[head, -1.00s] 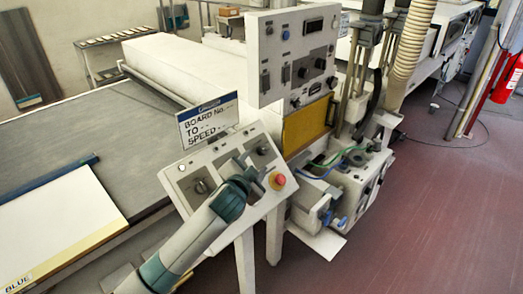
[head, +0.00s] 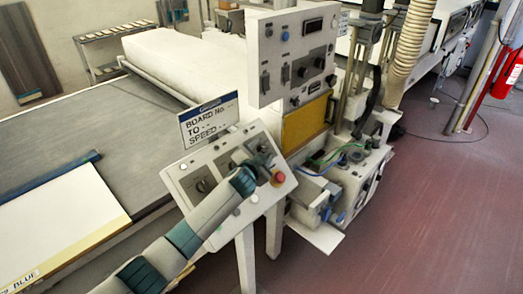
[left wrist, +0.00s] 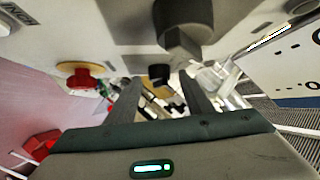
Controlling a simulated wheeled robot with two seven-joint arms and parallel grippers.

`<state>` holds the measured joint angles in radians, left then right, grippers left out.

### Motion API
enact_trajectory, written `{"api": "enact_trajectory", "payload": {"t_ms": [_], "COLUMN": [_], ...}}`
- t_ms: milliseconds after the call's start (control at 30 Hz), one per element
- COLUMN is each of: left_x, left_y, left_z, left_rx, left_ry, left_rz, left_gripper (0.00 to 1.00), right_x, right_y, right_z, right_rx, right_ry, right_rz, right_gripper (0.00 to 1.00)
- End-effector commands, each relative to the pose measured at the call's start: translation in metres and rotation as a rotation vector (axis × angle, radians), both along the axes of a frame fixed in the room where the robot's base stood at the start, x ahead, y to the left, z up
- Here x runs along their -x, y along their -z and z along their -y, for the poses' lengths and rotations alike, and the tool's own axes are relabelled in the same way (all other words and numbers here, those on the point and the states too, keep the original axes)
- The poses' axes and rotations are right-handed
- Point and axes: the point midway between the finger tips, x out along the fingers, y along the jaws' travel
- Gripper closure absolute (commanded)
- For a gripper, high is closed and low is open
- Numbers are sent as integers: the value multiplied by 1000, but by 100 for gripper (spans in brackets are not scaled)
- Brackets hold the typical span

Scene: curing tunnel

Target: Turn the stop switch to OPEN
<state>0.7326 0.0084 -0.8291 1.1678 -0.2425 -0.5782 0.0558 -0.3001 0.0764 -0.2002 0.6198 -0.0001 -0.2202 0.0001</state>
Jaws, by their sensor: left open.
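The sloped control panel (head: 222,163) carries dark rotary knobs and a red mushroom button (head: 278,178). One dark knob (head: 202,186) sits at its left; I cannot read which one is the stop switch. My left gripper (head: 262,160) is over the right part of the panel and hides what lies under it. In the left wrist view the gripper (left wrist: 160,98) is open with nothing between its fingers. A large dark knob (left wrist: 184,28) is beyond the fingertips, a small black knob (left wrist: 158,73) near them, and the red button (left wrist: 80,76) to the left. My right gripper is out of view.
A sign (head: 208,117) stands at the panel's back edge. A taller switch cabinet (head: 292,55) rises behind, with a yellow panel (head: 305,122) below it. A conveyor bed (head: 70,140) with a white board (head: 60,225) lies to the left.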

Motion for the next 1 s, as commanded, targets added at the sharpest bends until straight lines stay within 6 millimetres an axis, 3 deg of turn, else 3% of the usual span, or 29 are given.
{"api": "enact_trajectory", "payload": {"t_ms": [367,533,1000], "left_x": [-2,-2,-2], "left_y": [1,1,0], "left_z": [1,1,0], "left_rx": [1,1,-19], "left_ry": [0,0,26], "left_rz": [0,-1,-17], "left_gripper": [53,94,94], "right_x": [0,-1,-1], "right_y": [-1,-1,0], "right_z": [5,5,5], "right_rx": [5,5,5], "right_ry": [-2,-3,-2], "right_rz": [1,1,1], "right_gripper": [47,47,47]}}
